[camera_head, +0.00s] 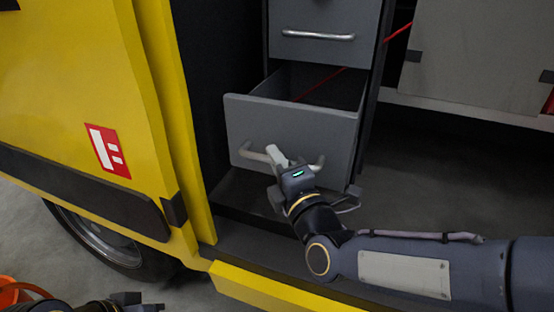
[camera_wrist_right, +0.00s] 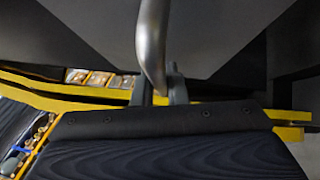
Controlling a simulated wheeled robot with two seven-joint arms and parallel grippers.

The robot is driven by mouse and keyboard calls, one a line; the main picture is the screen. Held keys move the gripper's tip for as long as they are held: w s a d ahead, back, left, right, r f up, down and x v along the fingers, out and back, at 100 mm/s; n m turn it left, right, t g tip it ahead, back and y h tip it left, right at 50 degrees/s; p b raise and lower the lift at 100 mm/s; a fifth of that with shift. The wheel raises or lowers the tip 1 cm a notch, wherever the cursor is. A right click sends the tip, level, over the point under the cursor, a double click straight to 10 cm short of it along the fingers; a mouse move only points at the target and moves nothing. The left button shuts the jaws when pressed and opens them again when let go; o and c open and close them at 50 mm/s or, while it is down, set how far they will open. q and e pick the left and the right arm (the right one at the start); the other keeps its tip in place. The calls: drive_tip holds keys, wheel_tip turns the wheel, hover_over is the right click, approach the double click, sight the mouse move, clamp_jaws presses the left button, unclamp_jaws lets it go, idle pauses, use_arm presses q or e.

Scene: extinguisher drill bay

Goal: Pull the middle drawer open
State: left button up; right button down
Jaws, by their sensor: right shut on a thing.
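A grey drawer (camera_head: 290,122) stands pulled out of its cabinet, its inside showing over the front. Another closed drawer (camera_head: 322,18) with its own bar handle is above it; the frames do not settle which is the middle one. My right gripper (camera_head: 278,160) is shut on the open drawer's bar handle (camera_head: 318,162). In the right wrist view the handle (camera_wrist_right: 152,45) runs down between the fingers (camera_wrist_right: 160,92). My left gripper (camera_head: 138,302) is partly in view at the bottom left, away from the drawers; its jaw opening is unclear.
A yellow vehicle panel (camera_head: 75,85) with a red and white sign (camera_head: 107,150) flanks the cabinet on the left, above a wheel (camera_head: 105,240). A yellow sill edge (camera_head: 270,290) runs below. A red line (camera_head: 322,84) crosses behind the open drawer. An orange object (camera_head: 12,292) is at bottom left.

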drive_tip(key=c, duration=1.5)
unclamp_jaws()
drive_tip(key=shift+o, duration=0.2)
drive_tip(key=p+v, duration=0.1)
drive_tip(key=v, duration=0.6)
drive_tip(key=shift+s+d+p, duration=0.2)
drive_tip(key=shift+s+p, duration=0.1)
drive_tip(key=shift+s, duration=0.05)
drive_tip(key=shift+f, duration=0.1)
